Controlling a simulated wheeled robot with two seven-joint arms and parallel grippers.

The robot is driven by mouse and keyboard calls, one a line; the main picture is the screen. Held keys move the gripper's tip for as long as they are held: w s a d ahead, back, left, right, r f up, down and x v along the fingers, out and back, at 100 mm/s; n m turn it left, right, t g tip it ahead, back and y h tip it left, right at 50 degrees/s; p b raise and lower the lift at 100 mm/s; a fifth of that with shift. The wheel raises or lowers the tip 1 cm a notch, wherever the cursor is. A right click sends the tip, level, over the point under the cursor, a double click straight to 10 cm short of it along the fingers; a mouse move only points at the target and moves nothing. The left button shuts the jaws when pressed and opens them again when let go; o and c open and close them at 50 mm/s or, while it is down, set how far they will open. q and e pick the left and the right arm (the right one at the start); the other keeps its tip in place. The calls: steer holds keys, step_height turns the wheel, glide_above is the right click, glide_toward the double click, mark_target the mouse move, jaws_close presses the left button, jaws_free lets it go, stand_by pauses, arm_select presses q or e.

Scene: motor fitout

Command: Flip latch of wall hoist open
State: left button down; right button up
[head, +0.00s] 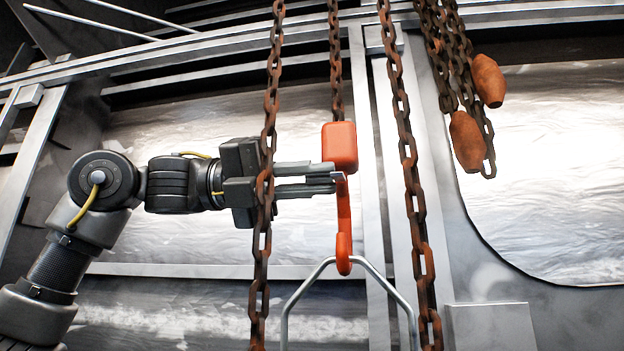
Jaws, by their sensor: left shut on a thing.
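The wall hoist's orange hook block (340,146) hangs from a rusty chain at the middle of the head view. Its orange hook (344,240) reaches down to a grey metal bail (372,264). A small grey latch (340,177) shows at the hook's upper part, just under the block. My left gripper (334,178) comes in from the left with its fingers level. Its fingertips are at the latch, shut on it, and partly cover it. The latch's exact angle is hard to tell. My right gripper is not in view.
Rusty chains hang on both sides of the hook; the left chain (264,215) passes in front of my left gripper's body. Another chain (408,160) hangs to the right. Two rusty weights (466,141) hang at the upper right. Metal wall beams stand behind.

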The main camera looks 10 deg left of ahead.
arm_select(q)
steer(key=shift+s+a+r, duration=0.15)
steer(key=shift+r, duration=0.35)
steer(key=c, duration=1.6)
jaws_free()
steer(key=shift+c, duration=0.2)
steer(key=shift+o, duration=0.7)
steer(key=shift+s+f, duration=0.15)
steer(key=shift+a+f, duration=0.1)
steer(key=shift+a, duration=0.05)
steer(key=a+b, duration=0.1)
steer(key=a, duration=0.9)
steer(key=shift+a, duration=0.2)
